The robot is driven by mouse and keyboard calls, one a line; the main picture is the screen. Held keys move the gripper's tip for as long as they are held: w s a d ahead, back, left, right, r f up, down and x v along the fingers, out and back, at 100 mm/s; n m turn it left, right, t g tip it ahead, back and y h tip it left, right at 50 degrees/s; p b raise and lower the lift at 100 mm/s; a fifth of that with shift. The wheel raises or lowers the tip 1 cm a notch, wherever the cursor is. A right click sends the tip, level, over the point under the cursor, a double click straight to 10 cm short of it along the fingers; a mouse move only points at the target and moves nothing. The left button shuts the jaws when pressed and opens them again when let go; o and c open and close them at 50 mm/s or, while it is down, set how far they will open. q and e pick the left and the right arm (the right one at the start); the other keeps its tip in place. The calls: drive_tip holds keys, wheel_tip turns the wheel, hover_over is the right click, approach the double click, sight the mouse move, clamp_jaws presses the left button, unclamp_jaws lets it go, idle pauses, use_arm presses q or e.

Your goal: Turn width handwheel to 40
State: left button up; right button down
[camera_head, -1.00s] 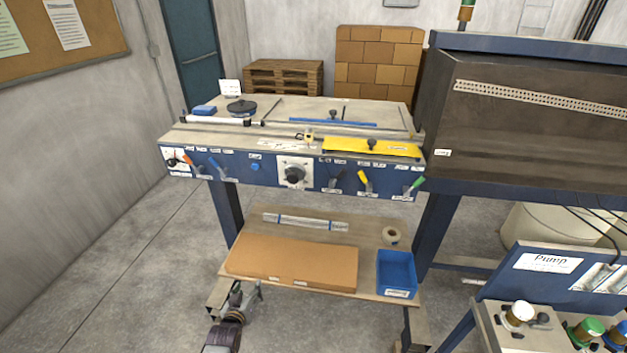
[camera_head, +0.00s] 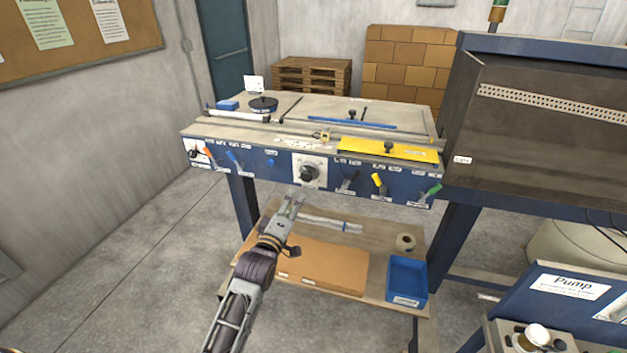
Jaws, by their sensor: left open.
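The width handwheel is likely the black round knob (camera_head: 309,173) on a white square dial plate (camera_head: 298,162), in the middle of the blue front panel of the laminating bench (camera_head: 215,150). The dial's numbers are too small to read. My left gripper (camera_head: 293,202) is open and empty. In the picture it shows just below and slightly left of the knob, apart from it, in front of the lower shelf. My right gripper is not in view.
Orange, blue, black, yellow and green levers (camera_head: 379,185) flank the knob on the panel. The lower shelf holds a cardboard sheet (camera_head: 335,265), a blue bin (camera_head: 407,280) and a tape roll (camera_head: 405,242). A pump unit (camera_head: 560,290) stands at right. Floor at left is clear.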

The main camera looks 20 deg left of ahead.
use_arm(q)
drive_tip(key=shift+f+n, duration=0.2)
drive_tip(key=shift+n, duration=2.3)
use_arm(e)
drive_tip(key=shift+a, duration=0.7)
use_arm(q)
drive_tip(key=shift+a, duration=0.1)
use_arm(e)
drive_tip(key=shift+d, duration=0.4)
use_arm(q)
drive_tip(key=shift+w, duration=0.15)
approach(306, 178)
drive_tip(key=shift+w, duration=1.3)
drive_tip(key=shift+w+r+p, duration=0.1)
drive_tip(key=shift+w+p, duration=0.65)
drive_tip(key=shift+w, duration=2.6)
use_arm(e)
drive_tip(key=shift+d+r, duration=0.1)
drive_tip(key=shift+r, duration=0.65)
